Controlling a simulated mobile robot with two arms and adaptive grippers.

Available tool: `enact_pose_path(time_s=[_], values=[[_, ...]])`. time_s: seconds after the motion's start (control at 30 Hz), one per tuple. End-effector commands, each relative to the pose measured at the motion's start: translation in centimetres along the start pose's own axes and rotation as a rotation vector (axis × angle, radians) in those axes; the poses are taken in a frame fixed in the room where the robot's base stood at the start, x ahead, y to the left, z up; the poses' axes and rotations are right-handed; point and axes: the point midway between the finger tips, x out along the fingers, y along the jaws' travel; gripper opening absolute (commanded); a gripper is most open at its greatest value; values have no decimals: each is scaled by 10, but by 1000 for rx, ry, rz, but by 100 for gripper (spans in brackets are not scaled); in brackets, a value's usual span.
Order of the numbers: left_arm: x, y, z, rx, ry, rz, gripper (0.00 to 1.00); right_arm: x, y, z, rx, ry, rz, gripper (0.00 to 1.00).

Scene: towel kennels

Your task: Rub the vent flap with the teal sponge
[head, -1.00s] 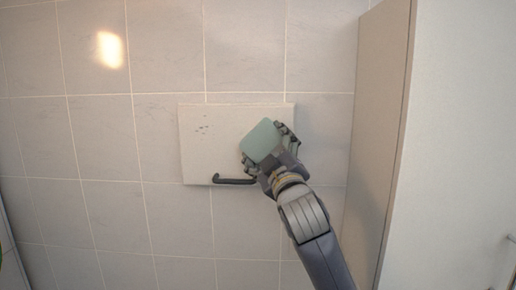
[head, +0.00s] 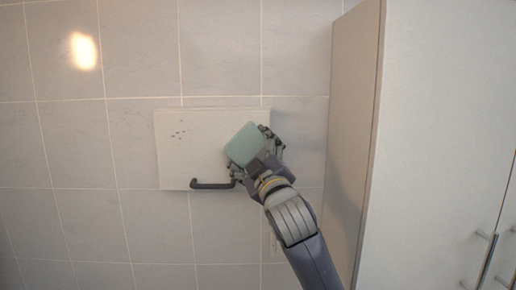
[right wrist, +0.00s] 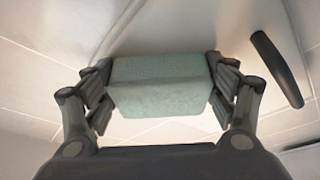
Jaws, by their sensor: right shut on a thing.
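The vent flap (head: 190,150) is a pale flat panel on the tiled wall in the head view, with several small dark specks at its upper left and a dark handle (head: 211,185) at its lower edge. My right gripper (head: 258,150) is shut on the teal sponge (head: 243,144), which is in front of the flap's right part. The right wrist view shows the sponge (right wrist: 160,85) held between both fingers, with the dark handle (right wrist: 277,68) to the right. I cannot tell whether the sponge touches the flap. My left gripper is not in view.
A tall pale cabinet (head: 430,130) with metal handles (head: 487,260) stands to the right, close to my right arm. The tiled wall (head: 75,150) left of the flap is clear.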

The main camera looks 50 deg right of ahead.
Motion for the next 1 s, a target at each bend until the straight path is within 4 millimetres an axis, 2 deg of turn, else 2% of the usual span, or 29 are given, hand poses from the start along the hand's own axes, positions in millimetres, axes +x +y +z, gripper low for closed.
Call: enact_pose_path(time_s=[1.0], values=[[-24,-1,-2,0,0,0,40,16,-42,-41,3,0,-2,43]])
